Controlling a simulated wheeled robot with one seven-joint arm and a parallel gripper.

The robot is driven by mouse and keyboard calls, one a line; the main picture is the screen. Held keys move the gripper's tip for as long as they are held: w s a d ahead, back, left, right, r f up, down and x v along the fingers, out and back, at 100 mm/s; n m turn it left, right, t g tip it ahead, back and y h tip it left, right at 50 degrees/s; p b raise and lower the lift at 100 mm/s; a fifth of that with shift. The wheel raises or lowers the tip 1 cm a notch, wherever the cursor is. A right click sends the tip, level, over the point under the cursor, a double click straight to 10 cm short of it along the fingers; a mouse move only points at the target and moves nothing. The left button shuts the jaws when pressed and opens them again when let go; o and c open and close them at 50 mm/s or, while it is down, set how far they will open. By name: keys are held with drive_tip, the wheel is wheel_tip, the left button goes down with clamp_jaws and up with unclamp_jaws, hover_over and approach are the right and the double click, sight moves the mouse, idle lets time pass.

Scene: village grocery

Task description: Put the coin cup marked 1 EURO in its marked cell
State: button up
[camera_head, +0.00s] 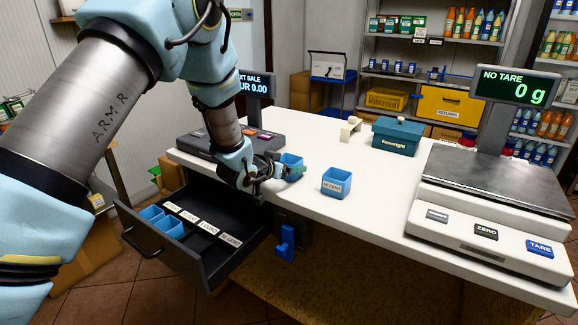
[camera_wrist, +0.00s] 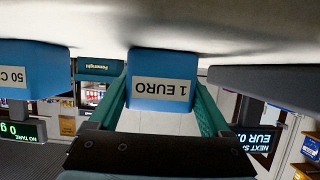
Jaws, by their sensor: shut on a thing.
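The blue coin cup marked 1 EURO (camera_wrist: 162,82) is between the two teal fingers of my gripper (camera_wrist: 163,102), which is shut on it. The wrist view is upside down. In the head view the held cup (camera_head: 291,160) is at the counter's edge behind the drawer, partly hidden by my gripper (camera_head: 279,172). I cannot tell whether it touches the counter. The open dark cash drawer (camera_head: 217,262) is below and left of my gripper. It has two blue cups (camera_head: 151,213) (camera_head: 171,228) at its left end and several white cell labels (camera_head: 208,227), too small to read surely.
Another blue cup (camera_head: 336,183), marked 50 C in the wrist view (camera_wrist: 36,80), stands right of the held cup. A scale (camera_head: 490,215) stands at right, a teal Fennwright box (camera_head: 397,136) behind. The register (camera_head: 230,143) is at left. The drawer's right part is empty.

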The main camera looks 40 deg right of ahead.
drive_tip(key=o, duration=1.1)
drive_tip(key=shift+o, duration=0.2)
drive_tip(key=shift+a+p, duration=0.1)
drive_tip(key=shift+p, duration=0.2)
drive_tip(key=b+v, duration=0.1)
drive_tip(key=v, duration=0.2)
drive_tip(key=b+v, duration=0.1)
drive_tip(key=v, duration=0.3)
drive_tip(key=b+v, duration=0.1)
drive_tip(key=v, duration=0.2)
drive_tip(key=shift+a+r+b, duration=0.1)
drive_tip(key=shift+r+b, duration=0.25)
drive_tip(key=shift+r, duration=0.15)
drive_tip(key=shift+w, duration=0.1)
